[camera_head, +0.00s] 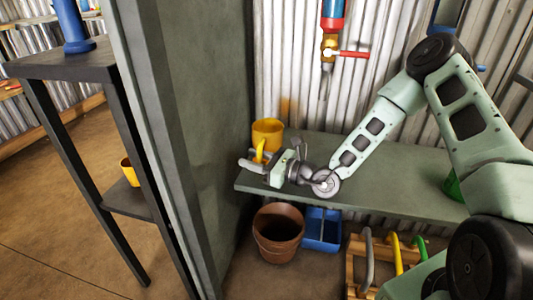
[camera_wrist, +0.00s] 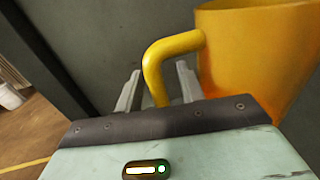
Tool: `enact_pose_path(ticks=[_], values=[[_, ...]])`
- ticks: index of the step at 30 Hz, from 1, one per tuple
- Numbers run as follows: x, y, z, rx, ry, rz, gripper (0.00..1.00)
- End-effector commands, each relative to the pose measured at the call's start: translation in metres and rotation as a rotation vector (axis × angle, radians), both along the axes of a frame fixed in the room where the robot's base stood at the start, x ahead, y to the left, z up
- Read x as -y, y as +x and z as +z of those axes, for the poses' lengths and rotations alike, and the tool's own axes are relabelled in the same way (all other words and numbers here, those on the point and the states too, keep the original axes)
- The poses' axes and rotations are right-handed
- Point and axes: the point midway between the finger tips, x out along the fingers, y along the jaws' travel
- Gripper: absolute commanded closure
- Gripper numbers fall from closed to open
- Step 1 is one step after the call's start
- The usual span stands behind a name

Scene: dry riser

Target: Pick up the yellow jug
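The yellow jug (camera_head: 267,131) stands upright at the left end of the green bench (camera_head: 400,170), close to the wall. In the wrist view the jug (camera_wrist: 262,60) fills the upper right, its curved handle (camera_wrist: 172,44) facing left. My gripper (camera_head: 256,163) is at the near side of the jug. In the wrist view my gripper (camera_wrist: 160,76) is open, with one finger on each side of the handle and gaps visible between the fingers and the handle. The lower end of the handle is hidden behind my gripper body.
A grey-green partition (camera_head: 207,120) stands close to the left of the bench. A red valve pipe (camera_head: 332,40) hangs above it. A brown pot (camera_head: 278,232), a blue bin (camera_head: 321,230) and a wooden rack (camera_head: 356,270) sit below. A dark shelf (camera_head: 60,68) stands left.

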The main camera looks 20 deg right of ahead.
Motion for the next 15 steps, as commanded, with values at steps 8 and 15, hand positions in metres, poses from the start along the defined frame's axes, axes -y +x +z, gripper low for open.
enact_pose_path(ticks=[8,15], values=[[0.0002,-0.0002,0.0004,0.0,0.0,0.0,1.0],[0.0002,-0.0002,0.0006,0.001,0.0,0.0,1.0]])
